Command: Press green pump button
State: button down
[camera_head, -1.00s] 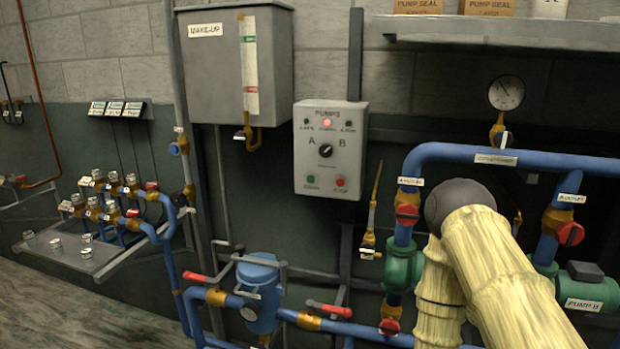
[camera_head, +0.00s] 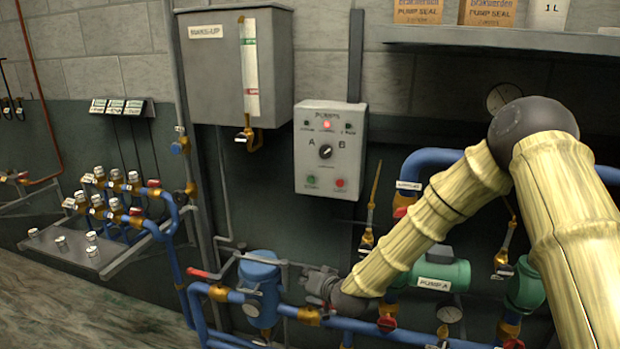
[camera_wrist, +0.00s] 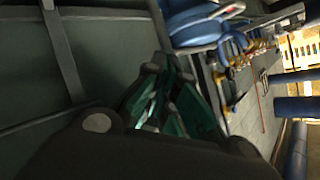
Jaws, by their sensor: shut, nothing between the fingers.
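The grey pump panel (camera_head: 330,150) hangs on the wall below and right of the make-up tank. Its green button (camera_head: 312,180) is at the lower left, beside a red button (camera_head: 340,183). A black selector knob (camera_head: 325,151) sits between the letters A and B, and a red lamp (camera_head: 327,125) is lit above it. My gripper (camera_head: 312,277) is well below the panel, in front of the blue pipes, small and dark in the head view. The wrist view shows its dark-green fingers (camera_wrist: 160,100) shut and empty, with the panel not recognisable there.
A blue strainer (camera_head: 258,290) and a red-handled valve (camera_head: 205,274) are left of my gripper. Green pump A (camera_head: 440,275) and blue pipes (camera_head: 365,332) lie right and below. The make-up tank (camera_head: 238,65) juts out up left. The wall directly below the panel is fairly clear.

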aim_at(311, 179)
jog(key=w+r+t, duration=0.1)
jog(key=w+r, duration=0.2)
jog(key=r, duration=0.3)
jog(key=w+a+r+t+y+p, duration=0.1)
jog(key=w+r, duration=0.2)
jog(key=r, duration=0.4)
jog(key=w+a+r+t, duration=0.1)
jog(key=w+r, duration=0.2)
jog(key=r, duration=0.3)
jog(key=shift+w+a+r, duration=0.2)
jog(key=shift+w+r, duration=0.05)
jog(key=shift+r, duration=0.15)
jog(key=shift+w, duration=0.15)
jog(key=shift+w+d+b, duration=0.15)
jog(key=shift+w+d, duration=0.3)
jog(key=shift+w, duration=0.9)
jog(key=shift+w+d+b, duration=0.1)
jog(key=shift+w+d, duration=0.35)
jog(key=shift+w, duration=0.9)
jog(key=shift+w+d+b, duration=0.15)
jog(key=shift+w+d, duration=0.3)
jog(key=shift+w, duration=0.9)
jog(key=shift+w+d, duration=0.1)
jog(key=shift+w, duration=0.1)
jog(key=shift+w+b, duration=0.2)
jog(key=shift+b, duration=0.1)
